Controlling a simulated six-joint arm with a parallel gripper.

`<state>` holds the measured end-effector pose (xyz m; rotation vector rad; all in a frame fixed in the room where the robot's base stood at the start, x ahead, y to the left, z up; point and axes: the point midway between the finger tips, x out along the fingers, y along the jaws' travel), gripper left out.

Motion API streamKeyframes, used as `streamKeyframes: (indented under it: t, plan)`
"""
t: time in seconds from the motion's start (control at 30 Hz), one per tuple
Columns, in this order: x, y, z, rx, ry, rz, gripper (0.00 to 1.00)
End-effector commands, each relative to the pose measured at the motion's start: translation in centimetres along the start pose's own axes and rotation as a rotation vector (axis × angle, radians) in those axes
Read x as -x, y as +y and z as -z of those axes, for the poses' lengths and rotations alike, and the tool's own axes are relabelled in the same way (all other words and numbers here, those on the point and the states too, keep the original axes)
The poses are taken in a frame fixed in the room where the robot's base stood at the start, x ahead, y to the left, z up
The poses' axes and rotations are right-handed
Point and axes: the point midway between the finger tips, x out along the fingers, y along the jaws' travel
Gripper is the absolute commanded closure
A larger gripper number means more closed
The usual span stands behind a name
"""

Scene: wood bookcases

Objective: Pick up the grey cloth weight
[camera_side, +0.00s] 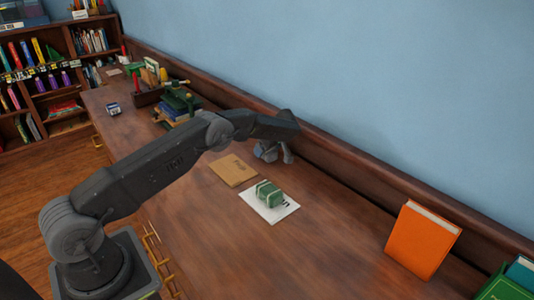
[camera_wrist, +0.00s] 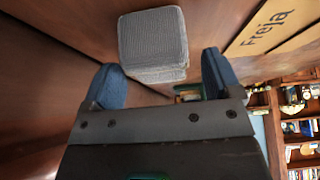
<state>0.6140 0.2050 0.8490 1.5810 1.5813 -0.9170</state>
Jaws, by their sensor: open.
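The grey cloth weight (camera_wrist: 153,38) is a ribbed, block-shaped piece at the top middle of the wrist view, resting on the brown wood surface. My gripper (camera_wrist: 161,66) is open, with one blue finger toward each side of the weight's lower part. The weight lies just ahead of the fingertips, and I see no grip on it. In the side view my gripper (camera_side: 275,151) is low over the desk near the wall. There I cannot clearly separate the weight from the grey fingers.
A brown card (camera_side: 233,170) lies beside my gripper. A green block (camera_side: 268,193) sits on a white sheet (camera_side: 286,210). An orange book (camera_side: 422,240) stands at the right. The desk's raised back edge (camera_side: 335,165) runs close behind my gripper. Bare desk lies between sheet and book.

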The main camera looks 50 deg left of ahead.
Motion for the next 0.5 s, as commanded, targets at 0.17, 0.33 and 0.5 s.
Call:
streamKeyframes:
  t: [0.17,0.33,0.5]
  plan:
    - [-1.17,-0.02,0.05,0.000,0.000,0.000,0.16]
    - [-1.16,-0.01,0.04,0.000,0.000,-0.001,0.16]
    - [-1.13,-0.01,0.03,0.000,0.000,-0.001,0.31]
